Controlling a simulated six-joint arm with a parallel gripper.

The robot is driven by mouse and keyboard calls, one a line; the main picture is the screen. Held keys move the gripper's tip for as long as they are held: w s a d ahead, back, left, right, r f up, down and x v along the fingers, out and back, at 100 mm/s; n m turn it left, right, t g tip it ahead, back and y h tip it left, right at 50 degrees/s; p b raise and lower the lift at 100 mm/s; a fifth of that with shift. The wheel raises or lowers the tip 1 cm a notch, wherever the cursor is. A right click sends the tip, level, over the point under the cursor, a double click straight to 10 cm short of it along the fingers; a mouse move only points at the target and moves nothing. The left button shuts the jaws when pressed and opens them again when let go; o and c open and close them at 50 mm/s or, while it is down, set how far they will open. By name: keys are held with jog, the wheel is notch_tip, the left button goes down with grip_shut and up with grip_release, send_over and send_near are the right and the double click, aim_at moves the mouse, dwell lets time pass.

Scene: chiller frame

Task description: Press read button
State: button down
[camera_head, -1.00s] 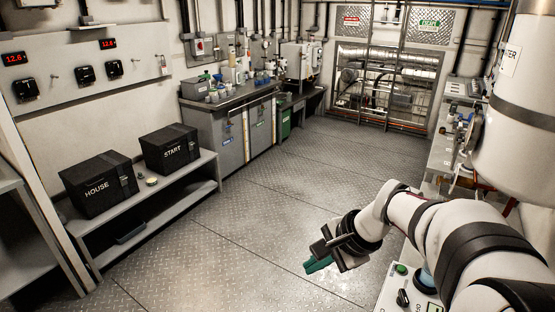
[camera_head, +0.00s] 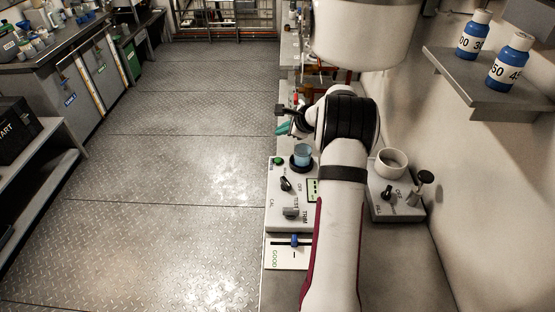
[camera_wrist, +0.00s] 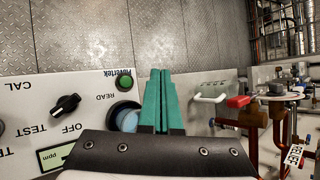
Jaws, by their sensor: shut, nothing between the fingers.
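The green read button (camera_head: 278,160) is at the far left corner of a white meter panel (camera_head: 276,221). In the wrist view the round green button (camera_wrist: 125,83) has a dark rim, with the word READ printed beside it. My gripper (camera_head: 283,128) is past the panel's far edge in the head view, partly hidden by my own wrist. In the wrist view its teal fingers (camera_wrist: 161,74) are together and empty. They are to the right of the button and apart from it in the picture. Their height above the panel is hard to tell.
A light-blue vial (camera_head: 303,150) stands in a black holder close to the button. The panel also has a black knob (camera_head: 286,184) and a small display (camera_wrist: 63,156).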

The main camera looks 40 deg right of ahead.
aim_at(277, 159)
jog(key=shift+a+f, duration=0.1)
jog(key=shift+f, duration=4.25)
jog(key=shift+f, duration=0.1)
jog(key=shift+f, duration=0.3)
jog(key=shift+s+a+f, duration=0.1)
jog(key=shift+f, duration=0.8)
jog(key=shift+r, duration=1.25)
